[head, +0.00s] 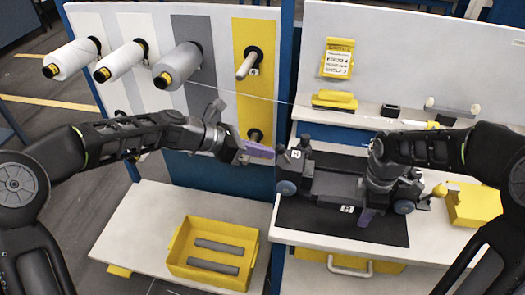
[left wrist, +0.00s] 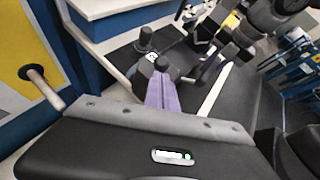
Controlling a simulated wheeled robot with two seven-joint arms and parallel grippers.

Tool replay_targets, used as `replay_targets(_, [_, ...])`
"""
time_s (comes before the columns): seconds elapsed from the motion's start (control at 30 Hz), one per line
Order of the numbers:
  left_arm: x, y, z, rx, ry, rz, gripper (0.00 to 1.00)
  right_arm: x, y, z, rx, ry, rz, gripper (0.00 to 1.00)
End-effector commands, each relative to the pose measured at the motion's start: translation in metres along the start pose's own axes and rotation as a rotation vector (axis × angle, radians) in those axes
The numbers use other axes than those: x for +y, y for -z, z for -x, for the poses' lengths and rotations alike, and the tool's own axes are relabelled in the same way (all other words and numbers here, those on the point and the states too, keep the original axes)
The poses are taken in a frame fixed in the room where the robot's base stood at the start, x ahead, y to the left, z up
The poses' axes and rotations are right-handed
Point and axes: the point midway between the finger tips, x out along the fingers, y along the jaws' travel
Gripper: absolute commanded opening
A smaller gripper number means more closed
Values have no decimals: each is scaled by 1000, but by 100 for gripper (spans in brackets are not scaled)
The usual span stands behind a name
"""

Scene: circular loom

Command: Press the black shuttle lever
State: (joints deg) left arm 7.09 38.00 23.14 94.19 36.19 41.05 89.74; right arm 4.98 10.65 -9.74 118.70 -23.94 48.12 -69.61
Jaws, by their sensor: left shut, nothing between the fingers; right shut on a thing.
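The dark shuttle (head: 330,184) lies on a black mat (head: 300,228) on the right-hand table. Small black upright knobs (head: 304,143) stand at its left end; I cannot tell which one is the lever. In the left wrist view a black knob (left wrist: 146,38) stands just beyond my fingertips. My left gripper (head: 260,151) is shut and empty, its purple fingers close to the left end of the shuttle; I cannot tell whether they touch. My right gripper (head: 367,217) points down at the shuttle's right part, shut on it; the grip is mostly hidden by my wrist.
Spools (head: 178,65) sit on a panel at the left, with a thin white thread running right. A yellow bin (head: 175,245) with grey bars stands on the lower left table. A yellow box (head: 474,206) and a yellow-knobbed lever (head: 439,191) are at the right.

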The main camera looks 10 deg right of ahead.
Motion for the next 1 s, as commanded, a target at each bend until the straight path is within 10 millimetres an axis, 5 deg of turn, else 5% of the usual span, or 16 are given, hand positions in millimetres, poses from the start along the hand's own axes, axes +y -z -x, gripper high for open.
replay_targets(1.0, [-8,-15,-3,220,-103,-106,0,-4,0,-5,-2,14,1,0])
